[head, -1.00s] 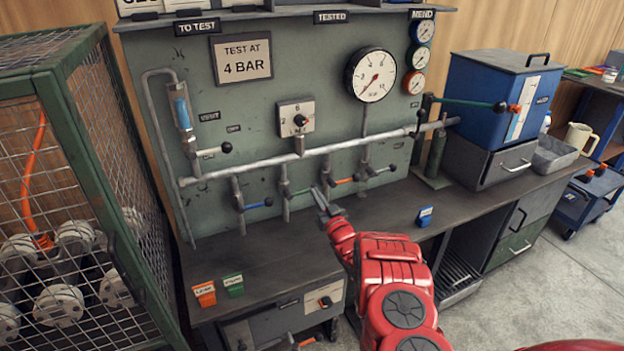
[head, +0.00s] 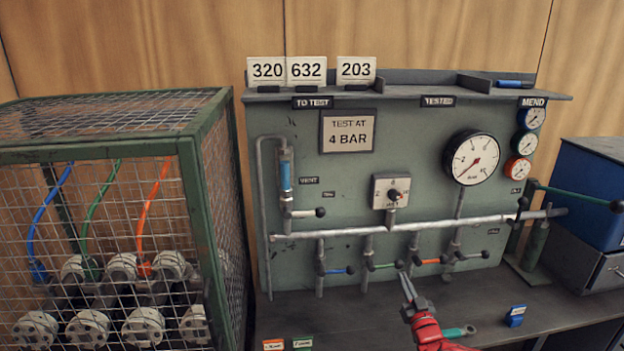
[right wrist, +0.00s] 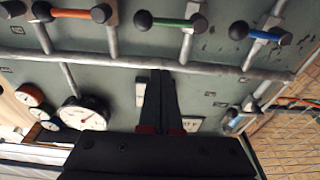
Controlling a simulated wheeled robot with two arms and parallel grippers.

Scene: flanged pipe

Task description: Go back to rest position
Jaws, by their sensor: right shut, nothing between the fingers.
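My right gripper (head: 408,290) is in front of the lower middle of the grey-green test panel (head: 345,232), over the bench. Its fingers are shut with nothing between them. In the right wrist view the dark fingers (right wrist: 160,95) lie together, pointing toward the horizontal pipe. The blue valve handle (head: 338,271), green valve handle (head: 384,266) and orange valve handle (head: 430,261) sit in a row under the pipe (head: 410,226). I cannot tell from the head view how far the gripper is from them. My left gripper is out of view.
A wire cage (head: 190,150) with flanged parts stands at the left. A blue tag (head: 516,316) and orange and green cards (head: 273,344) are on the bench (head: 560,305). A pressure gauge (head: 475,158) is on the panel. A blue box (head: 595,190) stands at the right.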

